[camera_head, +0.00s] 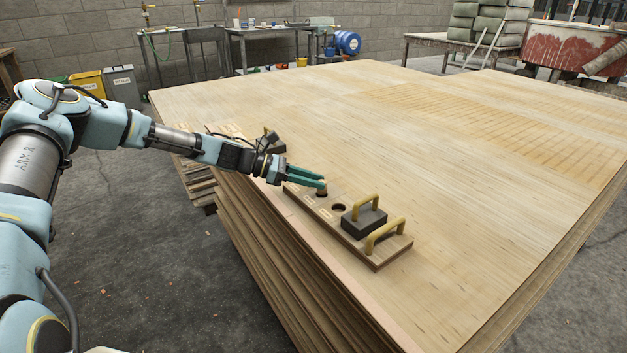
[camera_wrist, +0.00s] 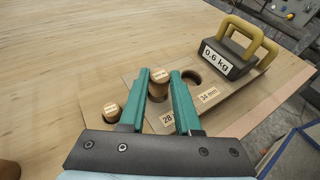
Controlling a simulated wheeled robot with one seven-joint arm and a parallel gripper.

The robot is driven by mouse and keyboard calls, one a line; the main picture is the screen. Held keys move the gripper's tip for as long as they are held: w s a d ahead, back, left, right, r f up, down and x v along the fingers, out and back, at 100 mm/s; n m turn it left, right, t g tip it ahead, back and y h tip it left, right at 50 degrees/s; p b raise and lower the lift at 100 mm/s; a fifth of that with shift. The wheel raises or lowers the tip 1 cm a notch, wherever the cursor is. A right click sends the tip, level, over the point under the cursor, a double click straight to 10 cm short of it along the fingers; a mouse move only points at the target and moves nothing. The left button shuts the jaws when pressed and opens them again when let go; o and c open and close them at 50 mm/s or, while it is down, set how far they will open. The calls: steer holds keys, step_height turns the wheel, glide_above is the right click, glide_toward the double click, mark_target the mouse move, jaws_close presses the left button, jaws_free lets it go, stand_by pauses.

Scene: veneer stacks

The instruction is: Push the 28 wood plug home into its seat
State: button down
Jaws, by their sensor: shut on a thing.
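A round wood plug (camera_wrist: 160,77) stands upright between the two green fingers of my gripper (camera_wrist: 159,75) in the wrist view. My gripper is shut on it. The plug's top rises above the wooden board (camera_wrist: 240,98), at the hole beside the "28" label (camera_wrist: 167,119). The fingers hide its sides, and I cannot tell how deep it sits.
A second plug (camera_wrist: 111,111) stands left of the fingers. An empty hole (camera_wrist: 191,77) lies by the "34 mm" label (camera_wrist: 208,95). The veneer stack top (camera_head: 440,170) is mostly clear.

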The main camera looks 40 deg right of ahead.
steer(key=shift+f+b, duration=0.55)
steer(key=shift+f, duration=0.75)
steer(key=c, duration=0.5)
jaws_free()
steer(key=v, duration=1.1)
steer(key=shift+s, duration=0.1)
